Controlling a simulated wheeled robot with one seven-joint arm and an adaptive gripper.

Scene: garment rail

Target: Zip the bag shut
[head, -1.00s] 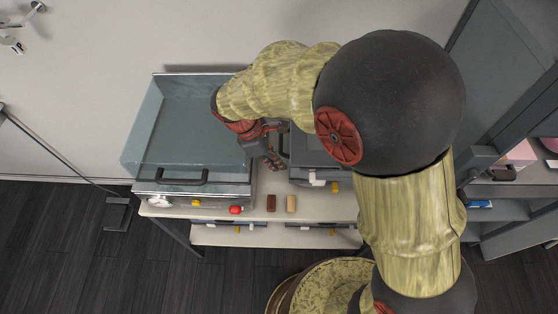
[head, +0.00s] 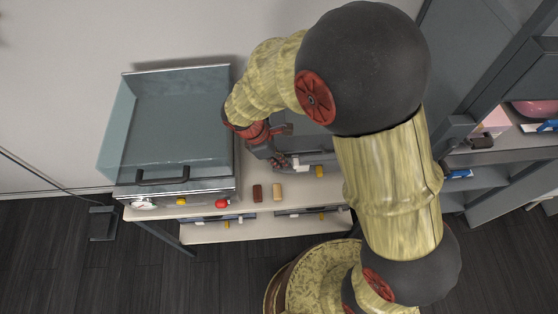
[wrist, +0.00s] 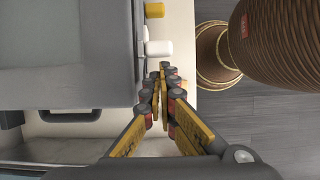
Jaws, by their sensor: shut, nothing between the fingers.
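No bag with a clear zip shows. A grey boxy thing (head: 312,143) stands on the table, partly hidden behind my arm; I cannot tell whether it is the bag. In the wrist view its grey surface (wrist: 70,60) fills the upper left. A white knob-like part (wrist: 158,48) and a yellow one (wrist: 154,10) stick out along its edge. My gripper (head: 281,163) is beside the front of the grey thing, close to the white part. In the wrist view my gripper (wrist: 161,75) has its fingers together and empty, just below the white part.
A clear-lidded case (head: 180,115) with a dark handle, gauge and red knob stands left on the pale table (head: 225,232). A brown block (head: 257,193) and a tan block (head: 278,193) lie near the front edge. Grey shelving (head: 480,180) is at the right.

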